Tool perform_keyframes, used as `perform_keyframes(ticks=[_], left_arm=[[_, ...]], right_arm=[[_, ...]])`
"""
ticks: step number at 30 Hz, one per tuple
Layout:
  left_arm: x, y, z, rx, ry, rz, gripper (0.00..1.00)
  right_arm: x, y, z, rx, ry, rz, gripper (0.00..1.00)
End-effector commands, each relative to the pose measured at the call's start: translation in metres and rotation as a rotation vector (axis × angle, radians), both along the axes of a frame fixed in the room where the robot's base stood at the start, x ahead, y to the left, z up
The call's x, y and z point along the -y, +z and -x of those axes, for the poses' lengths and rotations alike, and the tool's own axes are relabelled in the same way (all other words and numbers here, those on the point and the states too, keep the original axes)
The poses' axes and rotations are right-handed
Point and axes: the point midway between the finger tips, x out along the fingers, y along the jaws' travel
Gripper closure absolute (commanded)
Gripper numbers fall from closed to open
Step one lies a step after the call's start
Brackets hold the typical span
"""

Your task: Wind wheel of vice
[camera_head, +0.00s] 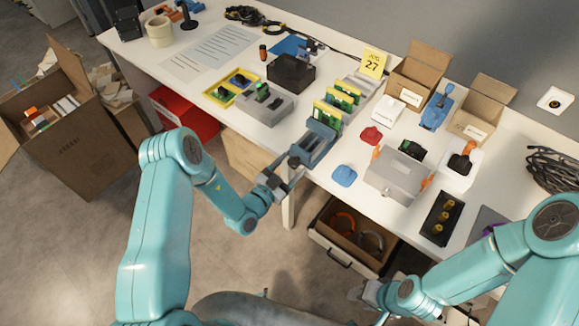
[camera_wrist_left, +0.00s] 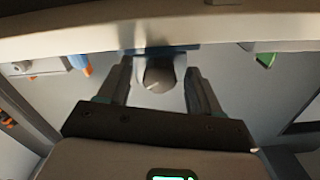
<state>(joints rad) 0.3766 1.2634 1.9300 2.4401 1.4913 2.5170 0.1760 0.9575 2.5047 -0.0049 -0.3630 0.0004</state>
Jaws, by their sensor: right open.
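The blue-grey vice (camera_head: 318,140) sits at the front edge of the white table, left of the blue cap-like piece. My left gripper (camera_head: 282,172) is at the vice's near end, just off the table edge, and hides part of it. In the left wrist view a round grey wheel (camera_wrist_left: 158,75) with a pale mark sits under a blue block, between the two fingers of my left gripper (camera_wrist_left: 160,88). The fingers stand apart with narrow gaps beside the wheel. My right gripper (camera_head: 366,293) is open and low, in front of the drawer, away from the vice.
On the table (camera_head: 213,100) stand green circuit boards in yellow holders (camera_head: 340,97), a grey box (camera_head: 398,175), red (camera_head: 370,136) and blue (camera_head: 344,175) pieces and open cartons (camera_head: 418,72). An open drawer (camera_head: 348,240) juts out below. A large carton (camera_head: 75,140) stands on the floor at left.

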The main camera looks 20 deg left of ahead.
Motion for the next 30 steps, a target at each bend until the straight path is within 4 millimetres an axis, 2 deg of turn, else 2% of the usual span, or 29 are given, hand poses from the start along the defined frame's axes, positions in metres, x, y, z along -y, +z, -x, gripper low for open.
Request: perform_keyframes(ticks=[5,8,11,21,25,30], left_arm=[[-0.001,0.000,0.001,0.001,0.001,-0.001,0.36],[-0.004,-0.001,0.008,-0.001,0.000,-0.001,0.36],[-0.011,-0.001,0.025,-0.003,0.003,0.000,0.36],[-0.042,-0.002,0.110,-0.004,0.007,0.003,0.36],[-0.050,-0.001,0.133,-0.003,0.006,0.002,0.36],[-0.055,0.000,0.150,0.000,0.002,0.000,0.36]], right_arm=[[0.000,0.000,0.000,0.000,0.000,0.000,0.57],[0.000,-0.001,0.000,0.000,0.000,0.000,0.57],[0.000,-0.004,0.000,0.000,0.000,0.000,0.57],[0.000,-0.015,0.000,0.000,0.000,0.000,0.57],[0.000,-0.018,0.000,0.000,0.000,0.000,0.57],[0.000,-0.020,0.000,0.000,0.000,0.000,0.57]])
